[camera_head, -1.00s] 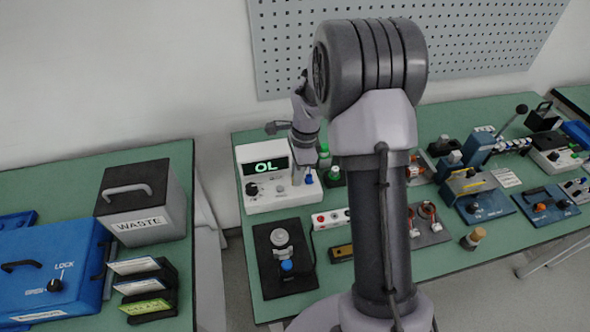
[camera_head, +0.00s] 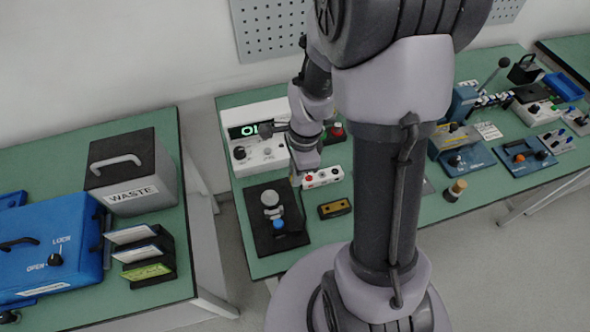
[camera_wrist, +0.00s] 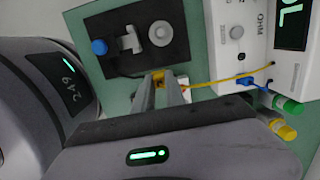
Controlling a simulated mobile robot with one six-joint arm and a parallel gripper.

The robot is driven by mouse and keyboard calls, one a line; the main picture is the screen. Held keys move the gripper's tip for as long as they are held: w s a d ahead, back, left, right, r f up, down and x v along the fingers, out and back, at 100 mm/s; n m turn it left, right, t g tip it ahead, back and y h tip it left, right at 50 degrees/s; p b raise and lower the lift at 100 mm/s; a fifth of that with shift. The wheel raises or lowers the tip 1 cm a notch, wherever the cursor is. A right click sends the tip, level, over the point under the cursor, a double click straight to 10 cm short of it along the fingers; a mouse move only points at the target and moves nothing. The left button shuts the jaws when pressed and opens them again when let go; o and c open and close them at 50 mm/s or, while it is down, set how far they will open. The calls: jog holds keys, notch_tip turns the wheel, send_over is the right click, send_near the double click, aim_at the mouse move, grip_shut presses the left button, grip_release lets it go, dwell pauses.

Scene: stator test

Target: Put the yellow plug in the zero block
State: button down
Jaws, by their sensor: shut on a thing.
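My gripper (camera_wrist: 160,88) is shut on the yellow plug (camera_wrist: 158,77) at its fingertips in the wrist view. A yellow cable (camera_wrist: 212,83) runs from there to the white meter (camera_wrist: 232,50). In the head view my gripper (camera_head: 297,180) is in front of the meter (camera_head: 255,135), close to the white strip; the plug is too small to make out there. A small brass-coloured block with dark holes (camera_head: 334,208), which looks like the zero block, lies on the bench to the gripper's lower right. The gripper hides that area in the wrist view.
A black fixture (camera_head: 260,228) with a blue knob lies left of the brass block. A white strip (camera_head: 322,177) with coloured buttons lies behind the block. A blue plug (camera_wrist: 246,83) sits at the meter's edge. Green (camera_wrist: 288,105) and yellow (camera_wrist: 283,130) cylinders stand beside it.

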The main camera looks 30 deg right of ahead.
jog(key=shift+r, duration=0.2)
jog(key=s+d, duration=0.5)
jog(key=s, duration=0.3)
jog(key=shift+s+d+b, duration=0.15)
jog(key=shift+d+b, duration=0.15)
jog(key=shift+b, duration=0.15)
jog(key=shift+f, duration=0.1)
jog(key=shift+f+b, duration=1.9)
jog(key=shift+f, duration=0.2)
jog(key=shift+f+b, duration=0.4)
jog(key=shift+b, duration=0.05)
jog(key=shift+f, duration=0.2)
